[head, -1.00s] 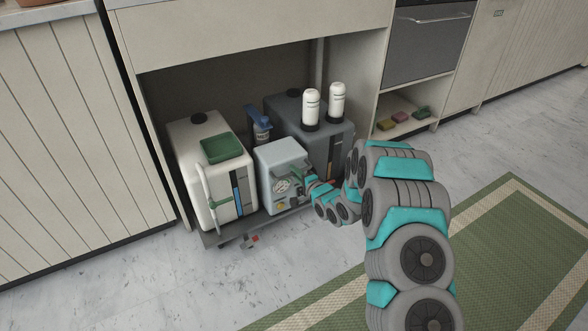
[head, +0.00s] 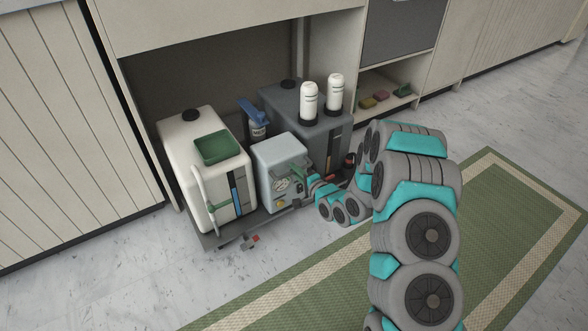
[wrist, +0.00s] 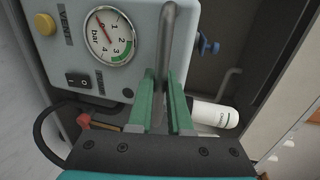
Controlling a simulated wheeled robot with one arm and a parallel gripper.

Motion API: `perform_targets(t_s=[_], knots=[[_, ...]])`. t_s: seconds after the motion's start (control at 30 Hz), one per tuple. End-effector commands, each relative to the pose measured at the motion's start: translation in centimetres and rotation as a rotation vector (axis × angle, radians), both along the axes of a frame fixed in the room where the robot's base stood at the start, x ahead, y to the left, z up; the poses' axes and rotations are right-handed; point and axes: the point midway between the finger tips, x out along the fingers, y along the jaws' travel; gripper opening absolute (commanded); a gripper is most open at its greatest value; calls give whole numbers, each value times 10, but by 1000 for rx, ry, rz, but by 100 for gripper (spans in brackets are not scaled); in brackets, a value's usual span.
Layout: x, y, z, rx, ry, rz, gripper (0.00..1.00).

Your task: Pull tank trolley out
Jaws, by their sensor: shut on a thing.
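The tank trolley (head: 225,240) is a low dark platform, partly out of the open bay under the counter. It carries a white tank (head: 195,160), a dark grey tank (head: 283,105) and a light grey pump box (head: 279,160). In the wrist view the pump box (wrist: 66,52) shows a round gauge (wrist: 108,36) and a black switch. My gripper (head: 304,175) is at the front right of the pump box. In the wrist view its green fingers (wrist: 162,88) are shut on an upright grey metal bar (wrist: 167,35). The bar's lower end is hidden.
A green tray (head: 214,148) lies on the white tank. Two white canisters (head: 309,101) stand on the grey tank, and a blue-topped bottle (head: 256,124) stands behind. A small red and grey object (head: 250,242) is at the platform's front. A green rug (head: 500,235) covers the floor at right.

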Motion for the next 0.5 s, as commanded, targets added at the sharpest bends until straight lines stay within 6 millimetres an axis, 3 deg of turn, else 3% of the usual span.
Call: perform_targets(t_s=[0.33,0.37,0.5], knots=[[-2,0,-2,-1,4,2,0],[-2,0,-2,-1,4,2,18],[-1,0,-2,-1,3,1,34]])
